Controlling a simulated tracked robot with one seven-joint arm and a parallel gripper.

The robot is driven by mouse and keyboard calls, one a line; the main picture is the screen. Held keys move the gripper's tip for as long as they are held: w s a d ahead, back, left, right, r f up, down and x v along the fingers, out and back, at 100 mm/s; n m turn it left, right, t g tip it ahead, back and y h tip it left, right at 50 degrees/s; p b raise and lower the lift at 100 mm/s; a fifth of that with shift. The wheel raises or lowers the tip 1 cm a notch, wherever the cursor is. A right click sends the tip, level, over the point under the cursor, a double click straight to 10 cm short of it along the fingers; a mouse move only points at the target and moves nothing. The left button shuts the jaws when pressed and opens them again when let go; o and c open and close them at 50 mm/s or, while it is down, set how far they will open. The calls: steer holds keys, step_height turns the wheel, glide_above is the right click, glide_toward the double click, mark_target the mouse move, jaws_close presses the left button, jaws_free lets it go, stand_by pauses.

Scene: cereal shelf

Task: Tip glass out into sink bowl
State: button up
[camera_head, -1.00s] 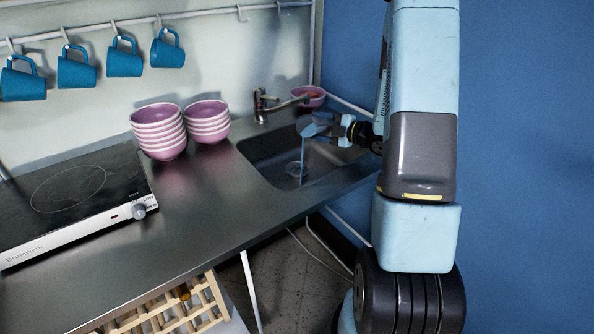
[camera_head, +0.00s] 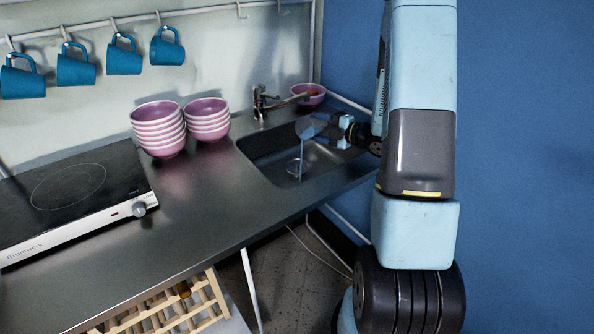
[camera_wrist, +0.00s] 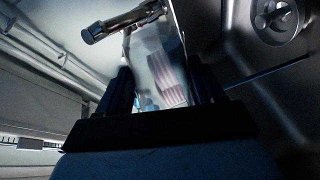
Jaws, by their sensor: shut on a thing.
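My gripper (camera_head: 333,130) is over the right part of the sink bowl (camera_head: 262,168) and is shut on the glass (camera_head: 307,127). The glass is tilted, with its mouth toward the left. A thin bluish stream (camera_head: 302,155) falls from it into the bowl near the drain. In the wrist view the clear glass (camera_wrist: 155,62) sits between the two dark fingers (camera_wrist: 160,90), and the drain (camera_wrist: 277,18) shows at the upper right. How much liquid is left in the glass cannot be told.
The tap (camera_head: 268,100) stands at the sink's back edge, close to the glass. A pink bowl (camera_head: 308,95) is behind the sink. Two stacks of pink bowls (camera_head: 158,130) stand left of it, and a hob (camera_head: 70,195) is further left. Blue mugs (camera_head: 124,58) hang from a rail.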

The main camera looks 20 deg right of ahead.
steer(key=shift+s+a+f+n, duration=0.15)
steer(key=shift+s+a+n, duration=0.15)
steer(key=shift+a+n, duration=0.1)
stand_by(0.4)
steer(key=shift+s+a+r+n, duration=0.15)
steer(key=shift+r+n, duration=0.3)
steer(key=shift+n, duration=0.45)
stand_by(0.6)
